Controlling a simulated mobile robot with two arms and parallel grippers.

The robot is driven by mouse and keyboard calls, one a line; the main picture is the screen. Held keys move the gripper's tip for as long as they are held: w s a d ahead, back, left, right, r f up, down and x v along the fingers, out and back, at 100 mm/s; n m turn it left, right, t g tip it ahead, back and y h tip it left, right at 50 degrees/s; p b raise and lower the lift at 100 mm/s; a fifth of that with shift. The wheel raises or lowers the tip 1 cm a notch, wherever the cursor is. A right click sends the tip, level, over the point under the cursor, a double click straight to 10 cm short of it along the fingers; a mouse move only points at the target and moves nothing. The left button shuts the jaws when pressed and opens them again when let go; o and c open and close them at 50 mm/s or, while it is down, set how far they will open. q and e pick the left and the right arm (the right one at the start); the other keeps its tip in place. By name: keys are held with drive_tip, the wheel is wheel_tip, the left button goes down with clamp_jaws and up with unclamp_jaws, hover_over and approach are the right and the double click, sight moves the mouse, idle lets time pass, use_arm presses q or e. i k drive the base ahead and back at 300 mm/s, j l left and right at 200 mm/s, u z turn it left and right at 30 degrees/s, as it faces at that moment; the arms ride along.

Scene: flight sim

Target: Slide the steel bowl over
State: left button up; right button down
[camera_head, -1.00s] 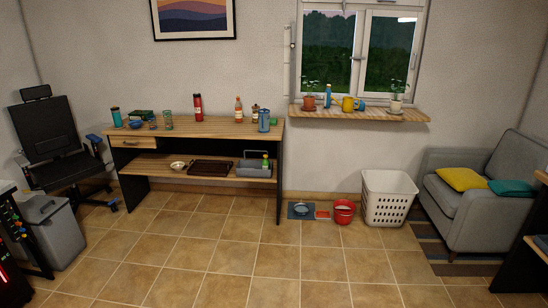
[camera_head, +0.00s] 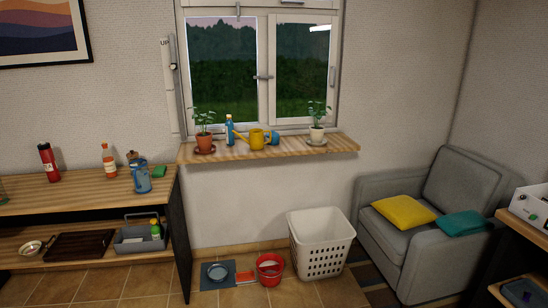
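A shiny silver bowl (camera_head: 31,247) sits on the lower shelf of the wooden desk, at the far left, beside a dark brown tray (camera_head: 82,246). A second metallic-looking bowl (camera_head: 217,272) is on a dark blue mat (camera_head: 208,284) on the floor below the window. I cannot tell which of the two is the steel bowl of the task. Neither of my grippers shows in the head view.
A red bucket (camera_head: 269,270) and a white laundry basket (camera_head: 321,243) stand right of the mat. A grey armchair (camera_head: 386,240) is further right. The desk (camera_head: 80,193) stands at left. The sill (camera_head: 215,152) holds plants and a yellow watering can (camera_head: 257,139). Tiled floor is open in front.

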sight(217, 273)
drive_tip(key=i+u, duration=0.15)
drive_tip(key=i, duration=0.3)
drive_tip(key=i+l+u, duration=0.1)
drive_tip(key=i, duration=0.35)
drive_tip(key=i+l+u, duration=0.15)
drive_tip(key=i, duration=0.3)
drive_tip(key=i+l+u, duration=0.15)
drive_tip(key=i, duration=0.3)
